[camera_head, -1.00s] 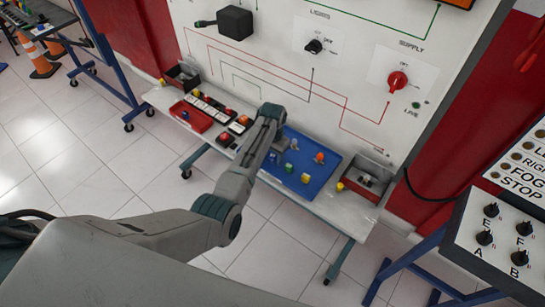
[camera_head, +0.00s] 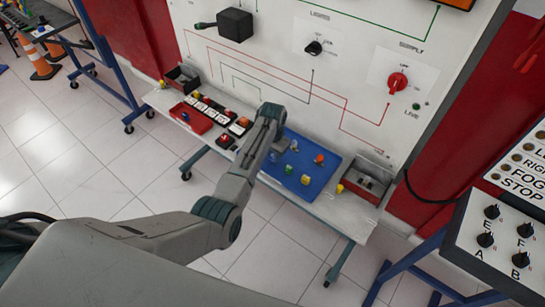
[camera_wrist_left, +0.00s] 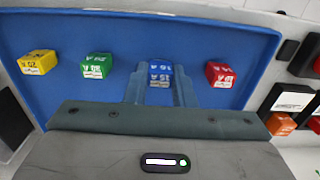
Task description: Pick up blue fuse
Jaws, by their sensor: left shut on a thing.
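The blue fuse (camera_wrist_left: 160,70) is between the two fingers of my left gripper (camera_wrist_left: 160,88) in the left wrist view. The fingers are shut on its sides. The fuse is over the blue tray (camera_wrist_left: 215,38); I cannot tell whether it still touches it. A yellow fuse (camera_wrist_left: 38,63) and a green fuse (camera_wrist_left: 97,66) lie to its left, and a red fuse (camera_wrist_left: 220,75) lies to its right. In the head view my left gripper (camera_head: 272,150) is low over the blue tray (camera_head: 322,183) and hides part of it. My right gripper is not in view.
A red tray (camera_head: 190,117) and a strip of fuse holders (camera_head: 214,110) are left of the gripper. A dark bin (camera_head: 367,183) stands at the table's right end. The upright white panel (camera_head: 270,60) rises behind the table.

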